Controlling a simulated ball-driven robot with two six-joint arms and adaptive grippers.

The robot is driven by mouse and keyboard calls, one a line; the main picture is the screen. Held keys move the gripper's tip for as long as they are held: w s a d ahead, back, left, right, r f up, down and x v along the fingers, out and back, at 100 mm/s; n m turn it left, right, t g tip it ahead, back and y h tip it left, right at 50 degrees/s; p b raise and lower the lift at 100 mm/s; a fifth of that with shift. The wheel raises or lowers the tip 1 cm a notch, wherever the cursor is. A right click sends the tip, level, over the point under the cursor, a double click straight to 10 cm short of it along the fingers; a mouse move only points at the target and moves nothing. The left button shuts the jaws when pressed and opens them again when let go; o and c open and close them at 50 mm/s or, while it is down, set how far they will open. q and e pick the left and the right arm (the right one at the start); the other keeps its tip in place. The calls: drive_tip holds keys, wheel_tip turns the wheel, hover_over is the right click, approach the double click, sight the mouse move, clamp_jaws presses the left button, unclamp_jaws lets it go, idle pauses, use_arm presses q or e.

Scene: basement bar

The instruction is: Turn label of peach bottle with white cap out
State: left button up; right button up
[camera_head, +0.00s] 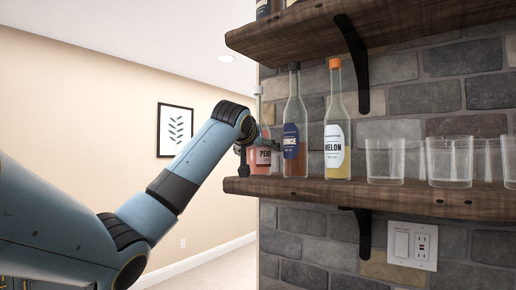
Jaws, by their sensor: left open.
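The peach bottle (262,169) stands at the left end of the lower wooden shelf (390,193). My right gripper is not in view.
A dark-capped bottle (294,130) with a blue label stands close to the right of the peach bottle. An orange-capped melon bottle (337,135) and several clear glasses (385,162) stand further right. An upper shelf (330,25) hangs above. Free room lies left of the shelf end.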

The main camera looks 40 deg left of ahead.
use_arm(q)
drive_tip(key=c, duration=1)
drive_tip(key=shift+m+t+h+p, duration=0.4)
drive_tip(key=shift+m+h+p, duration=0.05)
drive_tip(key=shift+m+h, duration=0.7)
drive_tip(key=shift+c, duration=0.3)
drive_tip(key=shift+a+r+m+t+h+p, duration=0.15)
drive_tip(key=shift+m+t+h+p, duration=0.25)
drive_tip(key=shift+m+h, duration=0.5)
drive_tip(key=shift+m+h+p, duration=0.45)
drive_tip(key=shift+m+h, duration=0.1)
drive_tip(key=shift+h, duration=0.7)
drive_tip(key=shift+m+h, duration=0.5)
drive_tip(key=shift+h, duration=0.2)
drive_tip(key=o, duration=1)
drive_tip(key=shift+d, duration=0.2)
